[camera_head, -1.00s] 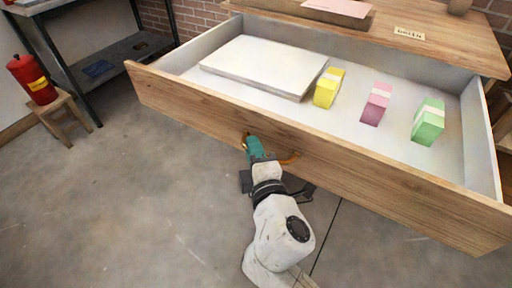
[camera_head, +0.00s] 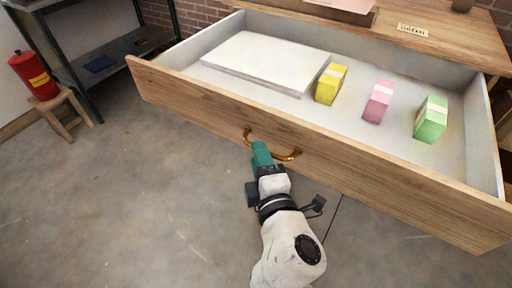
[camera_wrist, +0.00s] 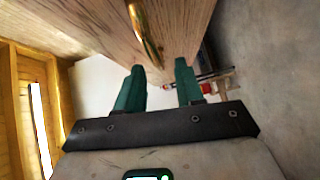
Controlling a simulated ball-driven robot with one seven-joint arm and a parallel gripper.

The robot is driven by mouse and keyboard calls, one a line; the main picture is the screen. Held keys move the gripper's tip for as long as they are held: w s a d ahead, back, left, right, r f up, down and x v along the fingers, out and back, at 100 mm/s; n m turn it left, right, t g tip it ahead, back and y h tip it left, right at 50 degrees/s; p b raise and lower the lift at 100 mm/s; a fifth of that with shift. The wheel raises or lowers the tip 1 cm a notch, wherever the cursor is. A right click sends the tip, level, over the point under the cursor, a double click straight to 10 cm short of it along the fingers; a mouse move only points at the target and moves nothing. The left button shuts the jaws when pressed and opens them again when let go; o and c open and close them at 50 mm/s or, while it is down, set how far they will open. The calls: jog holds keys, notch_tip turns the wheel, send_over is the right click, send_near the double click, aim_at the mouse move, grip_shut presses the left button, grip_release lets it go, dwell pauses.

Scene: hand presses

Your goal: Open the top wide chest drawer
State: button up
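The top wide wooden drawer (camera_head: 330,150) stands pulled far out of the chest (camera_head: 440,32), with its inside exposed. Its curved brass handle (camera_head: 281,157) is on the front panel and also shows in the wrist view (camera_wrist: 147,35). My gripper (camera_head: 260,146) has green fingers and is at the handle's middle, just in front of the drawer front. In the wrist view my gripper (camera_wrist: 160,66) has its fingers spread apart with nothing clamped between them. The handle lies just beyond the fingertips; whether a finger touches it I cannot tell.
In the drawer lie a white flat slab (camera_head: 268,60) and yellow (camera_head: 330,84), pink (camera_head: 378,102) and green (camera_head: 431,119) banded bundles. The floor (camera_head: 130,190) before the drawer is clear.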

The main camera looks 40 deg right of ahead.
jog(key=v, duration=0.7)
dwell(0.4)
